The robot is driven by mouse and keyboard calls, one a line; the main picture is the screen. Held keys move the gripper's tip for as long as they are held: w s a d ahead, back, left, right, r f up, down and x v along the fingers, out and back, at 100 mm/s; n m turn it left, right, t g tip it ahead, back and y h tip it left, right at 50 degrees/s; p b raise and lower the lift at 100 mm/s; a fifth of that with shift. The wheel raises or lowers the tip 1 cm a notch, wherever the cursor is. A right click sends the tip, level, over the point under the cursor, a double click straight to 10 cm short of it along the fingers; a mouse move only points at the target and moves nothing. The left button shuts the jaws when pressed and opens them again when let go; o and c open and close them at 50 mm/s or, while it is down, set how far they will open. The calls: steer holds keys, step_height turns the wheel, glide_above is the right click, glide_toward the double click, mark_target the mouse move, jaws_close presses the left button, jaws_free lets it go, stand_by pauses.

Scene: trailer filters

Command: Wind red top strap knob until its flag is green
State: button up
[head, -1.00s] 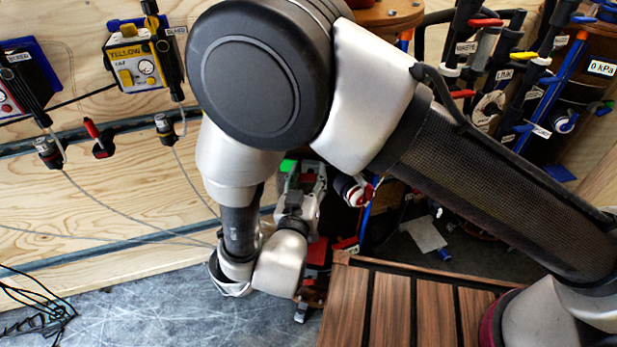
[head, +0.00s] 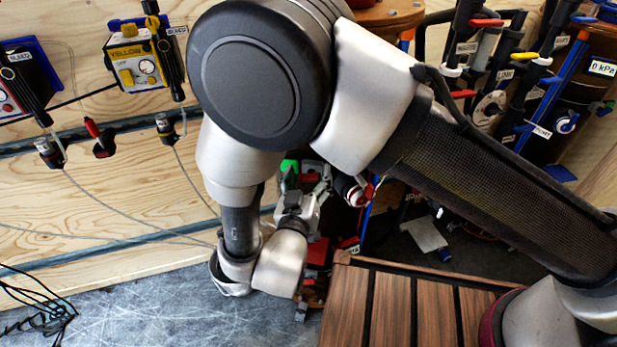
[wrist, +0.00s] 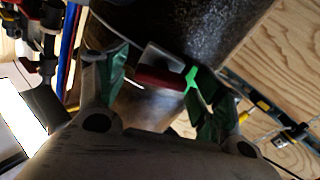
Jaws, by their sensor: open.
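My gripper (head: 308,181) reaches down low beside the plywood wall in the head view, partly behind my own arm. In the wrist view my gripper (wrist: 162,68) has its two fingers, with dark green pads, spread apart. A red piece with a pale top, which looks like the red knob (wrist: 165,82), lies between them, in front of a dark cylinder (wrist: 225,35). A red part (head: 311,177) also shows between the fingers in the head view. A bright green patch (wrist: 191,78) is beside the right finger; I cannot tell whether it is the flag.
A wooden slatted bench (head: 395,305) stands right of my gripper. A yellow unit (head: 133,66) hangs on the plywood wall, with thin hoses below. Tools and cylinders (head: 500,70) crowd the right. Black cables (head: 40,310) lie on the floor at the left.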

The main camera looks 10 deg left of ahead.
steer(key=s, duration=1.2)
steer(key=shift+d, duration=0.2)
